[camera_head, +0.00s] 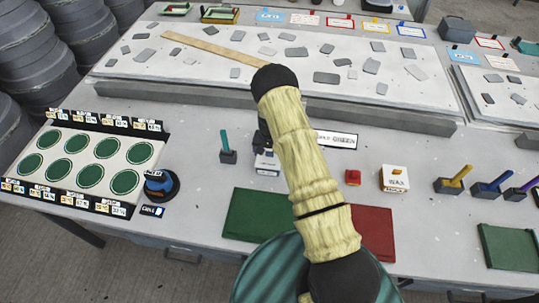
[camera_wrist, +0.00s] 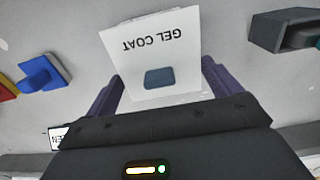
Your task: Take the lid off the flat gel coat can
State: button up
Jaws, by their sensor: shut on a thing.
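The gel coat can (camera_wrist: 147,52) is white and boxy, with its GEL COAT label upside down in the wrist view. A dark blue-grey square piece (camera_wrist: 159,78) shows on it, near my gripper. In the head view the can (camera_head: 267,163) is on the table, partly hidden by my arm. My gripper (camera_wrist: 162,76) has one dark purple finger on each side of the white piece and is shut on it. I cannot tell whether the fingers hold only the lid or the body too. No gap under a lid shows.
A white WAX box (camera_head: 395,180) and a small red container (camera_head: 353,177) stand to the right. A teal-handled tool in a grey block (camera_head: 227,155) stands left. A green mat (camera_head: 257,215) lies in front. A long pale slab (camera_head: 190,75) with grey pieces lies behind.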

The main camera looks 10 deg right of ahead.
notch_tip(320, 180, up, 9)
jog(key=b, duration=0.3)
jog(key=shift+r, duration=0.15)
dwell(0.4)
jog(key=s+f+n, duration=0.1)
jog(key=s+f, duration=0.1)
jog(key=s, duration=0.2)
jog(key=s+f+n+b, duration=0.1)
jog(key=s+f+n, duration=0.1)
jog(key=s+f, duration=0.1)
jog(key=s+f+n, duration=0.1)
jog(key=s+f, duration=0.1)
jog(key=s, duration=0.2)
jog(key=shift+s+a+f+n, duration=0.15)
jog(key=shift+s+a+n, duration=0.05)
jog(key=shift+s+n, duration=0.1)
jog(key=shift+a+f, duration=0.1)
